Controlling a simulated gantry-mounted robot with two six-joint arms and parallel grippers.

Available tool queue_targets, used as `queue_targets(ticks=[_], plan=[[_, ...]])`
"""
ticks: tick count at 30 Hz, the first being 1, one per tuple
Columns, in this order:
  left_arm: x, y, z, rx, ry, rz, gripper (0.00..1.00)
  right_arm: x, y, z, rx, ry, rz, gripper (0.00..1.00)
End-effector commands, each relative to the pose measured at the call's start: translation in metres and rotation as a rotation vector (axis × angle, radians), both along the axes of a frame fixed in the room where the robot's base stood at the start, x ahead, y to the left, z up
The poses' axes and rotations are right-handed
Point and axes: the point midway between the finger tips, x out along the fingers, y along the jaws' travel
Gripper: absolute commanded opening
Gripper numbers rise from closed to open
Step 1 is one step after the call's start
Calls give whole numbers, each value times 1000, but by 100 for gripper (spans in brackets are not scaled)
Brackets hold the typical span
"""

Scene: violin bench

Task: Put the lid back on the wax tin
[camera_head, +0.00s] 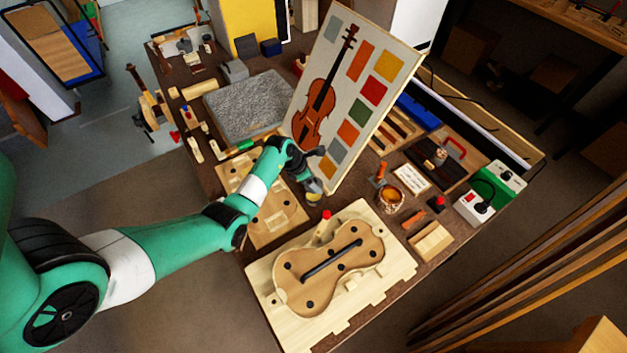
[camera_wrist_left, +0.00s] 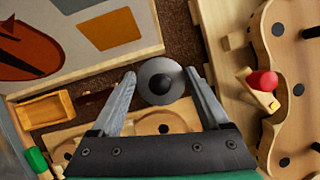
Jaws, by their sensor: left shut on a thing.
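My left gripper (camera_head: 312,187) is over the bench, between the painted violin board and the violin body. In the left wrist view, its fingers (camera_wrist_left: 160,80) stand on either side of a round grey lid (camera_wrist_left: 146,90) with a black middle, and they are shut on it. In the head view, a small yellowish round thing (camera_head: 314,202) shows just below the fingers. It may be the wax tin, but it is too small and covered to be sure. I cannot tell whether the lid touches it. My right gripper is not in view.
The violin board (camera_head: 350,90) stands tilted close behind the gripper. A violin body (camera_head: 330,266) lies on a pale board in front, with a red-topped clamp (camera_head: 326,215) beside it. An amber pot (camera_head: 391,200) and small tools are to the right.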

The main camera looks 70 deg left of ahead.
Motion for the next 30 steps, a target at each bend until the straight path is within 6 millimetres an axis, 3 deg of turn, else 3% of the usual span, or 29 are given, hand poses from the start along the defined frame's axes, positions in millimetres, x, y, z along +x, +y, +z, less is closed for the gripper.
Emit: queue_targets(ticks=[1,9,17,30], plan=[[0,0,-10,0,0,0,26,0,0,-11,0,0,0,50],[0,0,-37,1,0,0,26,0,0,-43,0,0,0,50],[0,0,-53,0,0,1,26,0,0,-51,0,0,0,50],[0,0,-53,0,0,0,26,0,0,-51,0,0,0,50]])
